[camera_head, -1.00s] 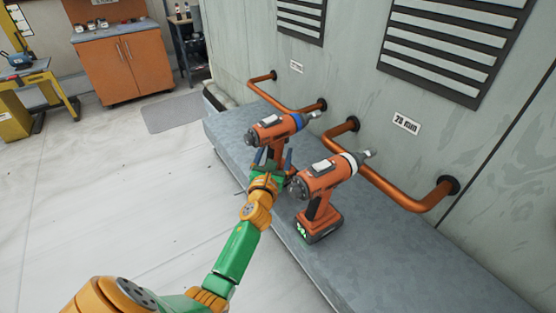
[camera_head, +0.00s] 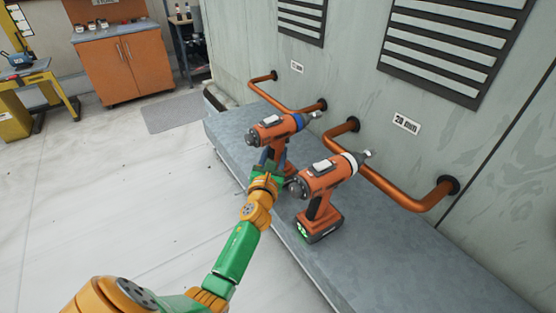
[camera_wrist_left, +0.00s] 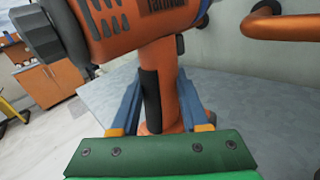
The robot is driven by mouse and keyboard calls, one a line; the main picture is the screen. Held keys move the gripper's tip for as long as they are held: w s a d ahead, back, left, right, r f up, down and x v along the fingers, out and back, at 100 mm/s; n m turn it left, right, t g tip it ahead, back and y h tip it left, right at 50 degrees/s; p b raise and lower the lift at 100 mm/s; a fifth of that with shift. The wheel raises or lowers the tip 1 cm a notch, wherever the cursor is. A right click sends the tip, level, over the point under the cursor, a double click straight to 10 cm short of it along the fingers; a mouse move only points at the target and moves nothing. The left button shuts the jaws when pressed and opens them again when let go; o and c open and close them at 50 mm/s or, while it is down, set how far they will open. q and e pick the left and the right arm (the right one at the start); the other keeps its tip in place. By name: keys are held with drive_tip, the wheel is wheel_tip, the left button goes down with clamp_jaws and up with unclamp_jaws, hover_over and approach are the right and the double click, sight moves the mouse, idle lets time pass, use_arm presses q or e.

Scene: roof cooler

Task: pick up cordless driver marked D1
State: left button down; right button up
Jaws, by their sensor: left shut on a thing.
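Two orange cordless drivers stand upright on a grey metal ledge (camera_head: 375,262). The farther driver (camera_head: 275,129) has a blue collar; the nearer driver (camera_head: 328,177) has a white collar and a green-lit mark on its battery base. I cannot read a D1 mark on either. My left gripper (camera_head: 273,161) is shut on the handle of the blue-collared driver. In the left wrist view this driver (camera_wrist_left: 150,28) fills the top, and the blue fingers of the gripper (camera_wrist_left: 160,98) flank its handle. Its base is mostly hidden. My right gripper is not in view.
Copper-coloured pipe handrails (camera_head: 405,195) stick out from the grey wall just behind the drivers. The nearer driver stands close to my left wrist. The ledge at the front right is clear. An orange cabinet (camera_head: 125,68) stands far off at the left.

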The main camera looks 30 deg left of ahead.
sight(261, 133)
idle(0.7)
use_arm(q)
drive_tip(key=shift+w+r+p, duration=0.2)
drive_tip(key=shift+r+p, duration=0.35)
drive_tip(key=shift+r, duration=0.1)
wheel_tip(261, 133, up, 2)
drive_tip(key=shift+w+a+r+p, duration=0.1)
drive_tip(key=shift+r+p, duration=0.1)
drive_tip(key=shift+p, duration=0.6)
drive_tip(key=s+r+p, duration=0.1)
drive_tip(key=s+r, duration=0.1)
drive_tip(key=r, duration=0.1)
drive_tip(key=s+r+p, duration=0.2)
drive_tip(key=s, duration=0.1)
drive_tip(key=shift+a+r+p, duration=0.2)
drive_tip(key=shift+r+p, duration=0.1)
drive_tip(key=shift+r, duration=0.1)
drive_tip(key=s+a+r, duration=0.1)
drive_tip(key=s+r, duration=0.2)
drive_tip(key=s, duration=0.6)
drive_tip(key=shift+s+r, duration=0.15)
drive_tip(key=shift+r, duration=0.1)
